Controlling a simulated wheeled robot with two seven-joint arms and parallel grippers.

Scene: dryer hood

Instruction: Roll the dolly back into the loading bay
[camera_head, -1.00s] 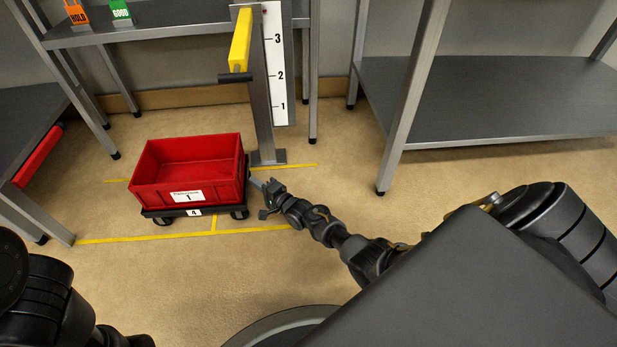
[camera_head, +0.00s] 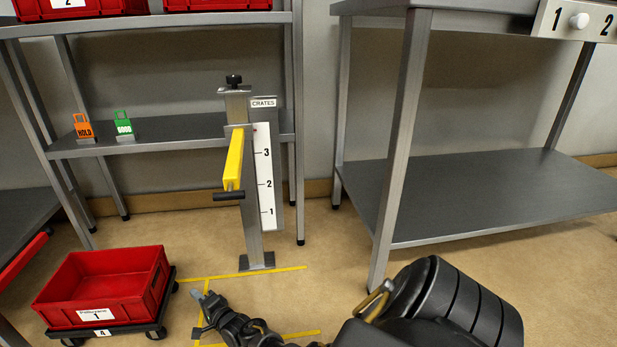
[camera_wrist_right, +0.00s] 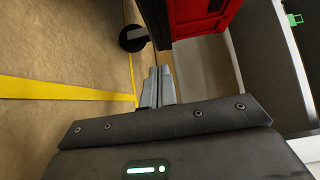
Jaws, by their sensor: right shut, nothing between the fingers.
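The dolly (camera_head: 128,331) is a low black platform on casters, at lower left in the head view. It bears a red crate (camera_head: 75,291) labelled 1. Yellow floor tape (camera_head: 285,271) runs to the right of the dolly, with a cross strip between the two lines; I cannot tell which part bounds the loading bay. My right gripper (camera_head: 199,314) is shut and empty, low over the tape, just right of the dolly. In the right wrist view its fingers (camera_wrist_right: 158,86) point at the dolly's edge and a caster (camera_wrist_right: 133,38); contact is unclear. My left gripper is out of view.
A steel post (camera_head: 252,215) with a yellow arm (camera_head: 234,160) and a numbered board (camera_head: 265,175) stands behind the tape. Shelving with orange and green tags is at back left. A steel table (camera_head: 400,130) stands right. Floor between post and table is clear.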

